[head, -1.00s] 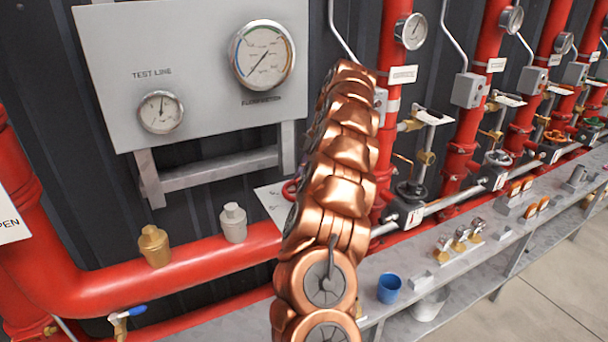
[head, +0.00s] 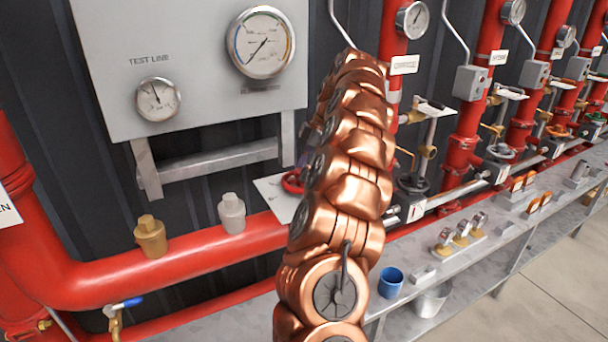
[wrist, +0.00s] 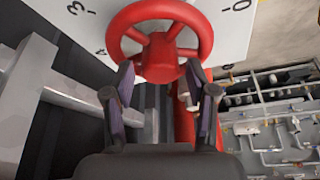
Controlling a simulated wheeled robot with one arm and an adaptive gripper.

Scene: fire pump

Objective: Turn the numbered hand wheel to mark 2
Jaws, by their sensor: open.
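The red hand wheel (wrist: 160,40) is large in the wrist view, with spokes and a round rim. It sits in front of a white number plate (wrist: 228,40) on which a 3 and a 0 can be read; another mark at the left is only partly legible. My gripper (wrist: 158,82) is open, its two fingers apart at the wheel's lower rim. I cannot tell whether they touch it. In the head view, the wheel (head: 292,182) and its plate (head: 272,190) show just left of my copper arm, which hides part of them. The gripper is mostly hidden there.
A grey panel with two gauges (head: 261,42) stands at the left above a grey bracket (head: 215,166). A thick red pipe (head: 180,262) runs below. A shelf at the right holds a blue cup (head: 391,282) and several fittings.

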